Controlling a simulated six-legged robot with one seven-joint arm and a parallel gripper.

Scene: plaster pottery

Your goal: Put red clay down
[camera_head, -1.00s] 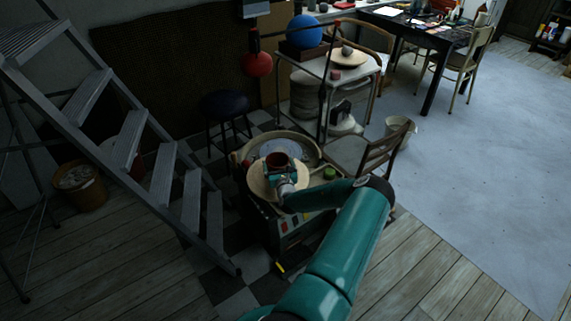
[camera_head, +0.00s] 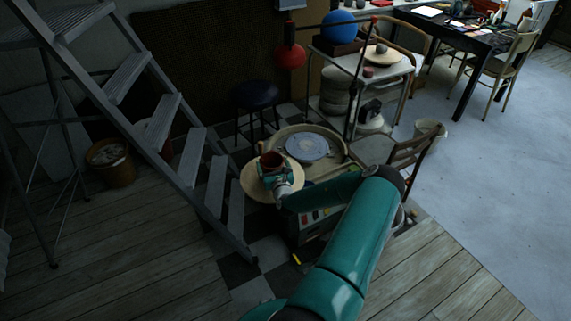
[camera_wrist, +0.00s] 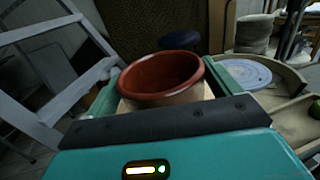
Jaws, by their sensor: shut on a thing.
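The red clay (camera_head: 272,160) is a round, reddish-brown bowl, upright, in my gripper (camera_head: 277,178). In the wrist view the red clay (camera_wrist: 163,80) sits between the two teal fingers of my gripper (camera_wrist: 165,92), which is shut on it. A pale round board (camera_head: 250,186) lies right under the bowl. In the wrist view only a corner of pale board (camera_wrist: 209,93) shows below the bowl. The bowl and board are just left of the potter's wheel (camera_head: 306,147). The bowl's underside is hidden.
The wheel's grey disc is bare, inside a tan basin. A grey step ladder (camera_head: 170,120) stands close on the left. A dark stool (camera_head: 255,95) is behind, a wooden chair (camera_head: 412,155) right. A shelf table (camera_head: 375,72) with a blue ball (camera_head: 339,22) stands behind. Floor at front left is clear.

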